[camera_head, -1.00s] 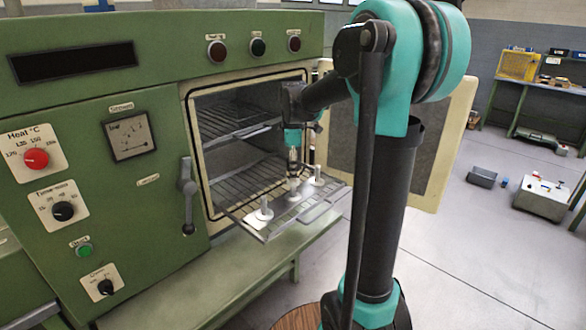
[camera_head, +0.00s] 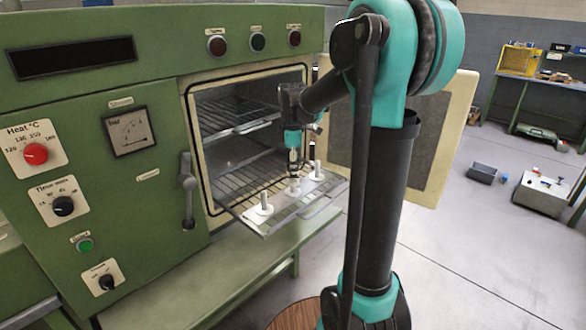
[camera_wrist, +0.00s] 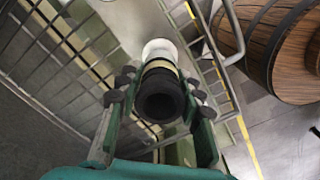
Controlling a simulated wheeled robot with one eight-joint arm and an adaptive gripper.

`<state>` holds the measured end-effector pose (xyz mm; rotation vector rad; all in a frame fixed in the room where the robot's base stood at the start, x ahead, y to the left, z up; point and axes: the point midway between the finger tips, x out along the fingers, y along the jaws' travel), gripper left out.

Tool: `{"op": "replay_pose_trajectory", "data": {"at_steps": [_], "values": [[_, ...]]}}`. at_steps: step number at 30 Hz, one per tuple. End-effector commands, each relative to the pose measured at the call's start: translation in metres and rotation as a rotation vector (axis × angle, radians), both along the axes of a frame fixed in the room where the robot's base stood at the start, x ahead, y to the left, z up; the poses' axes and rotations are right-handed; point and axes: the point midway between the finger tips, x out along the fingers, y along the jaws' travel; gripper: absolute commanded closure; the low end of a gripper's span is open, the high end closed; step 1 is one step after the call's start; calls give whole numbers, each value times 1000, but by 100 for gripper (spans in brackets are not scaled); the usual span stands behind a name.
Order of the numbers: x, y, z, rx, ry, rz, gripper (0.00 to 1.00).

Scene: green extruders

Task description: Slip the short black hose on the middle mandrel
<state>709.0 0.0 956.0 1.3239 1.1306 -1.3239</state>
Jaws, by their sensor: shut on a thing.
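My gripper (camera_wrist: 158,88) is shut on the short black hose (camera_wrist: 160,104), whose open near end faces the wrist camera. Beyond the hose, in line with it, the white middle mandrel (camera_wrist: 160,47) shows in the wrist view. A pale band shows at the hose's far end. In the head view my gripper (camera_head: 294,168) is directly above the middle mandrel (camera_head: 294,188), on the wire rack. I cannot tell how far the hose is around it. The left mandrel (camera_head: 265,204) and right mandrel (camera_head: 317,171) stand upright and bare on either side.
The rack (camera_head: 279,222) sticks out of the open green oven (camera_head: 90,180). The oven door (camera_head: 440,140) stands open to the right, behind my arm. An upper rack (camera_head: 235,118) lies inside. A green bench (camera_head: 210,285) runs below the rack.

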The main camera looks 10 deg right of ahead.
Motion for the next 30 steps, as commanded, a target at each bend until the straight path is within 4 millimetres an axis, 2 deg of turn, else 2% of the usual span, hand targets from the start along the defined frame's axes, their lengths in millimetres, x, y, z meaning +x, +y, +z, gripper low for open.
{"op": "replay_pose_trajectory", "data": {"at_steps": [20, 30], "values": [[0, 0, -8, 0, 0, 0, 100], [0, 0, -18, 0, 0, 0, 100]]}}
